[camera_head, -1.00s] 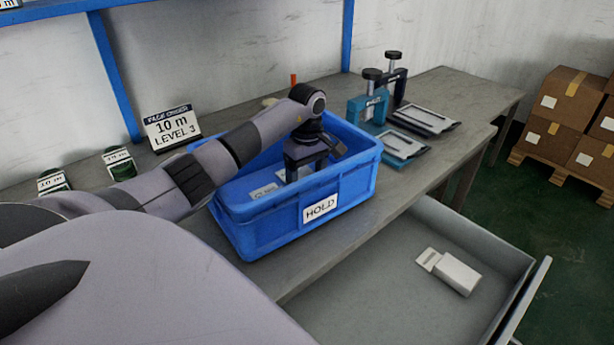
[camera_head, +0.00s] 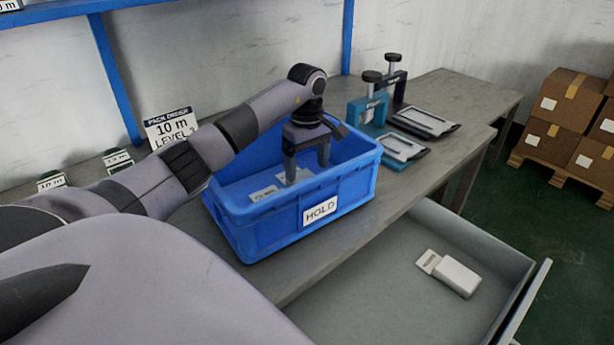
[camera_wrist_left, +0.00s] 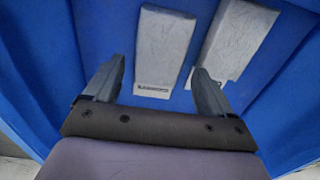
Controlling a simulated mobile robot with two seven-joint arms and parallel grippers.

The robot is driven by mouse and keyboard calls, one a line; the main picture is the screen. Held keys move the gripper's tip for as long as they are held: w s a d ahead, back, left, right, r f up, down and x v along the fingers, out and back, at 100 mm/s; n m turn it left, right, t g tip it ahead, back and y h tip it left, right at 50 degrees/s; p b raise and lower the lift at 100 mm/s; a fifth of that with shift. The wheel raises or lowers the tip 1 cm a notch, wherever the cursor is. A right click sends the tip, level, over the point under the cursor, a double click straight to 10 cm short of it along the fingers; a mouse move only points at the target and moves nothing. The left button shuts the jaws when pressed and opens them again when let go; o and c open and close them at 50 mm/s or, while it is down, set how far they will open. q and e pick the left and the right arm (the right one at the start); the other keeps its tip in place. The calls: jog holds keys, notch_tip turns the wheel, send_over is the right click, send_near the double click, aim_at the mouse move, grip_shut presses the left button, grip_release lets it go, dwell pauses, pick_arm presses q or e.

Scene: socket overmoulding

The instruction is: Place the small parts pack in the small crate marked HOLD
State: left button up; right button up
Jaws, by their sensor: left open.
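The small blue crate marked HOLD (camera_head: 285,222) stands on the bench. Two pale flat packs lie on its floor; the left wrist view shows one pack (camera_wrist_left: 165,50) upright in the picture and another pack (camera_wrist_left: 238,40) tilted beside it. I cannot tell which is the small parts pack. My left gripper (camera_head: 307,174) is open, pointing down inside the crate, with its fingers apart and nothing between them. In the left wrist view the fingertips (camera_wrist_left: 158,72) lie either side of the first pack's near end, apparently above it. My right gripper is not in view.
A white pack (camera_head: 455,275) lies in an open grey drawer (camera_head: 375,300) below the bench. Teal and dark clamp fixtures (camera_head: 370,108) stand right of the crate. Cartons (camera_head: 560,100) sit on a pallet at right.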

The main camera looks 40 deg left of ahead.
pick_arm(q)
notch_tip(320, 180, up, 8)
jog(key=shift+f, duration=0.2)
dwell(0.5)
